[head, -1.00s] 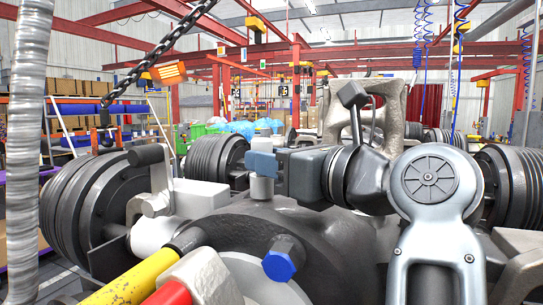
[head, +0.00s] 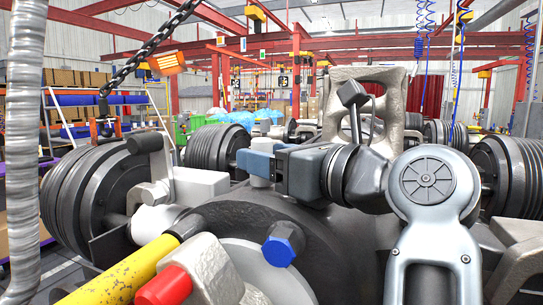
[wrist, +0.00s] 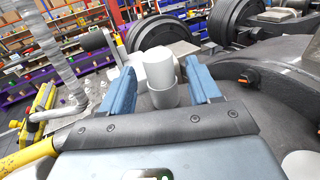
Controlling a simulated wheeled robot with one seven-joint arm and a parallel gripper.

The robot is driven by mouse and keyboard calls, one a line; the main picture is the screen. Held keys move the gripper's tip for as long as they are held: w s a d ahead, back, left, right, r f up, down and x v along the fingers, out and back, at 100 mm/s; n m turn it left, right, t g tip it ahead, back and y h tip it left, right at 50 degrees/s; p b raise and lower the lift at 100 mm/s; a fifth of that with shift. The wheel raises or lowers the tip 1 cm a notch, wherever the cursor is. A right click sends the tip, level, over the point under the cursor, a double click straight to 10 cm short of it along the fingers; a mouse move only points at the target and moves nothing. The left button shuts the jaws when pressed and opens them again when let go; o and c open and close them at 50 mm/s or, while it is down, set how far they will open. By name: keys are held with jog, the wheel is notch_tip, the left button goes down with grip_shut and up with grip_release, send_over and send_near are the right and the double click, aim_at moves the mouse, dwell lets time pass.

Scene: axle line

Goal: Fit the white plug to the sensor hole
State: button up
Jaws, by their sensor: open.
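My gripper (head: 258,163) is open over the dark axle housing (head: 225,215). In the wrist view its two blue fingers (wrist: 162,88) stand on either side of the white plug (wrist: 158,66), with a visible gap on the right. In the head view a pale cylinder (head: 260,182) shows just below the fingers. The sensor hole itself is not visible.
A blue-capped bolt (head: 279,250), a red-ended part (head: 166,286) and a yellow bar (head: 125,275) lie in front. Finned drums (head: 90,200) stand left and right. A chain (head: 150,55) and a ribbed grey hose (head: 22,150) hang at the left.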

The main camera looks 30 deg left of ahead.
jog(key=shift+d, duration=0.1)
jog(key=b+v, duration=0.1)
jog(key=v, duration=0.6)
jog(key=shift+d+b, duration=0.3)
jog(key=shift+d, duration=0.05)
jog(key=shift+s, duration=0.1)
